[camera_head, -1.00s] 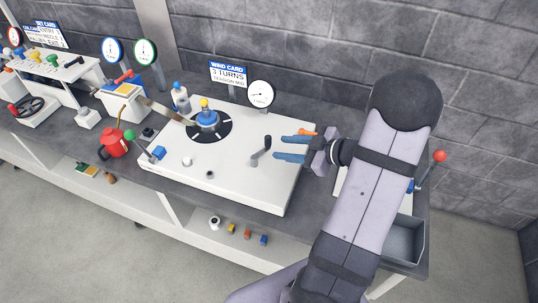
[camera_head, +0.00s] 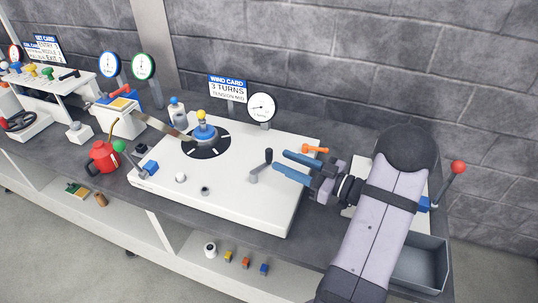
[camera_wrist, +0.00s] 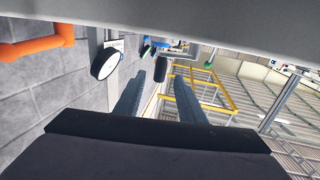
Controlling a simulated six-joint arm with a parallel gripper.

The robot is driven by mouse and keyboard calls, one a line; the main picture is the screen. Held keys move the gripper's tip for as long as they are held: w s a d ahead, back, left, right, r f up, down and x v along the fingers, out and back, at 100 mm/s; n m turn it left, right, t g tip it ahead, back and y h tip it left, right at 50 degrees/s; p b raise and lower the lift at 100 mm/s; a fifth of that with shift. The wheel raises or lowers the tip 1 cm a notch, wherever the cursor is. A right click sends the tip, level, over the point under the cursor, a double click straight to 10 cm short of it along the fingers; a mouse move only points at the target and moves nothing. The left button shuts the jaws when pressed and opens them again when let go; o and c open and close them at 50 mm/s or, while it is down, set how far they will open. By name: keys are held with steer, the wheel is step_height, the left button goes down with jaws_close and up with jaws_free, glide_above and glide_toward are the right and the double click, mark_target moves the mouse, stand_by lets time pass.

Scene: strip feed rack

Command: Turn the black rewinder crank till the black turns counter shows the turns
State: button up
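The black rewinder crank (camera_head: 267,159) stands on the right part of the white rewinder deck (camera_head: 240,208), its upright knob at the end of a short grey arm. My gripper (camera_head: 289,168) is open, with its two blue fingers pointing left at the crank. The knob is just beyond the fingertips and not clearly between them. In the wrist view, the fingers (camera_wrist: 163,95) are apart with nothing between them, and the dark knob (camera_wrist: 161,68) shows beyond their tips. A white dial (camera_head: 262,107) stands behind the deck; its reading is too small to tell. The wind card (camera_head: 228,89) reads 3 turns.
An orange handle (camera_head: 315,149) lies close behind my gripper. A black disc with a blue hub (camera_head: 205,134) is left on the deck. A red oil can (camera_head: 103,157) stands further left. A grey bin (camera_head: 418,263) and a red-knobbed lever (camera_head: 457,168) are at the right.

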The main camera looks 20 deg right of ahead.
mark_target(269, 154)
steer(key=shift+p+x, duration=0.65)
steer(key=shift+x, duration=2.5)
jaws_close()
